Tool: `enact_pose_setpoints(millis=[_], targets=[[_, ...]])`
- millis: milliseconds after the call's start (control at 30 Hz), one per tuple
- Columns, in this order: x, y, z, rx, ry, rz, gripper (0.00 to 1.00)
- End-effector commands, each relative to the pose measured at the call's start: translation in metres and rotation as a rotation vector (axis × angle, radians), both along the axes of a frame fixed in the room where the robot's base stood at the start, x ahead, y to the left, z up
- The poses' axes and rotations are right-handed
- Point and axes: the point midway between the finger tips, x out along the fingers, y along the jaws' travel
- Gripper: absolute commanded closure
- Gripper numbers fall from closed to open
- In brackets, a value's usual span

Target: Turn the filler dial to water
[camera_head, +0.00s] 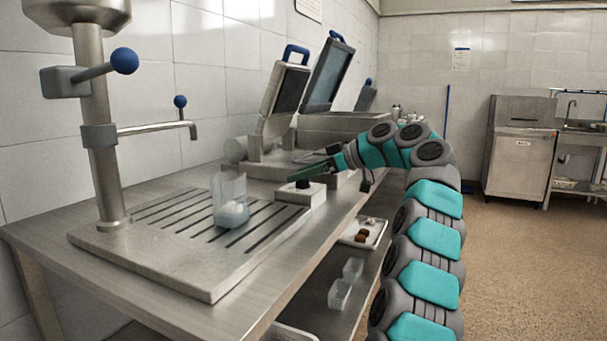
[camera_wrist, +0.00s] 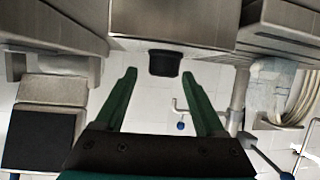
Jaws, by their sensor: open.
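The filler dial is a small black knob (camera_head: 303,184) on a low steel box (camera_head: 312,197) at the right end of the slotted tray. My gripper (camera_head: 292,181) is open at the dial, with its green fingers level. In the wrist view, the dial (camera_wrist: 165,62) shows between and just past the tips of my open gripper (camera_wrist: 158,75), apart from both fingers. The fingers partly hide the dial in the head view, and I cannot read any marks on it. The filler's steel column (camera_head: 103,160) with its spout (camera_head: 160,127) stands at the left.
Machines with raised lids (camera_head: 328,75) stand behind the dial. A shelf below holds a white tray (camera_head: 362,232) and clear cups (camera_head: 340,294). The floor (camera_head: 515,260) at right is clear.

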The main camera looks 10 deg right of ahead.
Motion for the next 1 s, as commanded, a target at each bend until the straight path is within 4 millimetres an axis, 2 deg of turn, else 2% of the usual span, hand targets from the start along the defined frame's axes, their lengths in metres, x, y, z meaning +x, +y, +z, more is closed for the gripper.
enact_pose_setpoints(millis=[533,1000], targets=[[-0.029,-0.051,0.023,-0.001,0.000,-0.005,0.28],[-0.037,-0.062,0.029,0.001,0.001,-0.002,0.28]])
